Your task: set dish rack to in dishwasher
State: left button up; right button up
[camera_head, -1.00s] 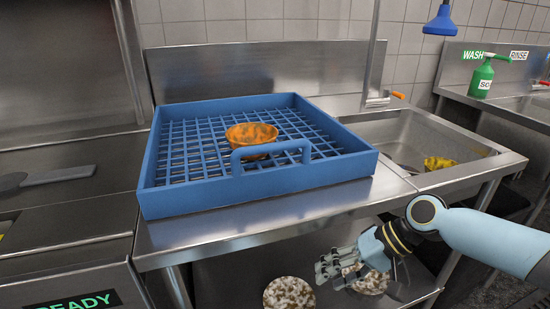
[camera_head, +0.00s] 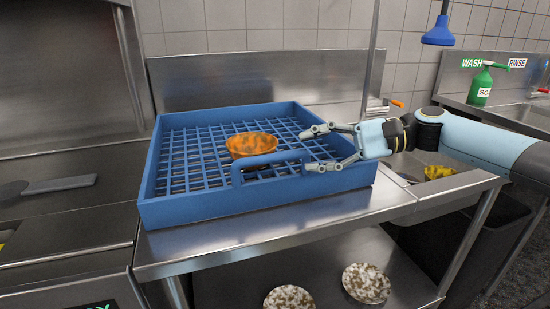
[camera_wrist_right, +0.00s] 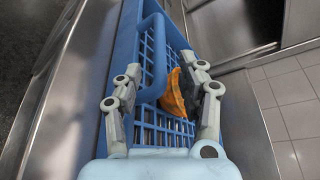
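The blue dish rack (camera_head: 218,208) sits on the steel counter, with a raised handle (camera_head: 238,172) on its near side. An orange bowl (camera_head: 252,145) sits inside it on the grid. My right gripper (camera_head: 307,150) is open, its fingers pointing left over the rack's right part near the handle. In the right wrist view the open fingers (camera_wrist_right: 166,80) are on either side of part of the handle and the bowl; I cannot tell whether they touch. The steel unit at left (camera_head: 65,275) carries a partly cut-off green display; it may be the dishwasher. My left gripper is not in view.
A sink (camera_head: 405,165) with a yellow item (camera_head: 438,172) lies right of the rack. Speckled plates (camera_head: 366,283) are on the lower shelf. A blue lamp (camera_head: 438,32) hangs at upper right. A dark flat tool (camera_head: 60,185) lies on the left unit.

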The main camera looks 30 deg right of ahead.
aim_at(288, 156)
jog(key=x, duration=0.7)
jog(key=shift+w+a+p, duration=0.2)
jog(key=shift+a+p, duration=0.1)
jog(key=shift+a, duration=0.05)
jog(key=shift+f, duration=0.1)
grip_shut()
